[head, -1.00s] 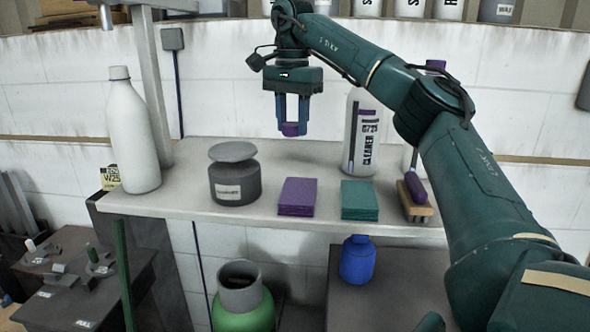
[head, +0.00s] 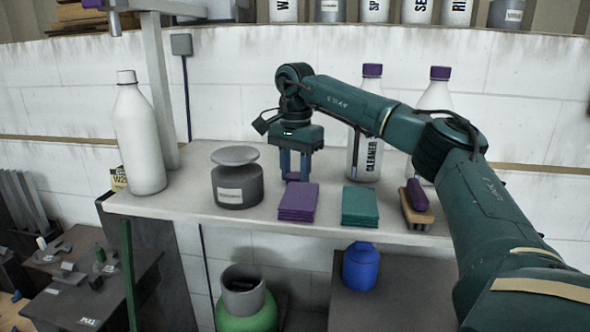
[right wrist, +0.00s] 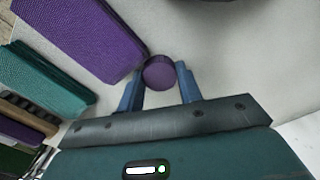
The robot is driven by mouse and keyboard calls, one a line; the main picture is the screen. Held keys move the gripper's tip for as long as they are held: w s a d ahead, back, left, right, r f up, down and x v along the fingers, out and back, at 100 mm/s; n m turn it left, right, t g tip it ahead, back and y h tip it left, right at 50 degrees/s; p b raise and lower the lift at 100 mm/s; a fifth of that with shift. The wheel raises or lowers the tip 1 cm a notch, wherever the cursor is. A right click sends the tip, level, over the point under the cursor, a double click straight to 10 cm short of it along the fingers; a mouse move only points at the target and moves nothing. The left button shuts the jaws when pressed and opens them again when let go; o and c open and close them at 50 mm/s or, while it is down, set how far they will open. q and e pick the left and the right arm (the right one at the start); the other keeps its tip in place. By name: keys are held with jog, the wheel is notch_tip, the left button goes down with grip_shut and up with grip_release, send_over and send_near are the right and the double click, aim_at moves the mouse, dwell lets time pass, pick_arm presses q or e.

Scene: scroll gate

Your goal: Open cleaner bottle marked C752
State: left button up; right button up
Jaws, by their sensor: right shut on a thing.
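My right gripper (head: 295,165) is shut on a purple cap (right wrist: 158,73), low over the shelf behind the purple pads. I cannot tell whether the cap touches the shelf. A white bottle labelled CLEANER (head: 364,152) stands upright at the back, partly hidden by my arm; a purple cap (head: 372,71) tops it. Another white bottle (head: 437,98) with a purple cap stands to its right, mostly hidden. A white bottle (head: 138,140) at the left has a white top and no purple cap. No C752 marking is readable. My left gripper is not in view.
The shelf (head: 190,195) also holds a dark grey jar (head: 237,187), purple pads (head: 297,203), green pads (head: 359,206) and a brush (head: 417,205). An upright post stands behind the left bottle.

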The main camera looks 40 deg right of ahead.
aim_at(295, 175)
jog(key=o, duration=1.1)
jog(key=shift+f, duration=0.1)
jog(key=shift+r, duration=6.2)
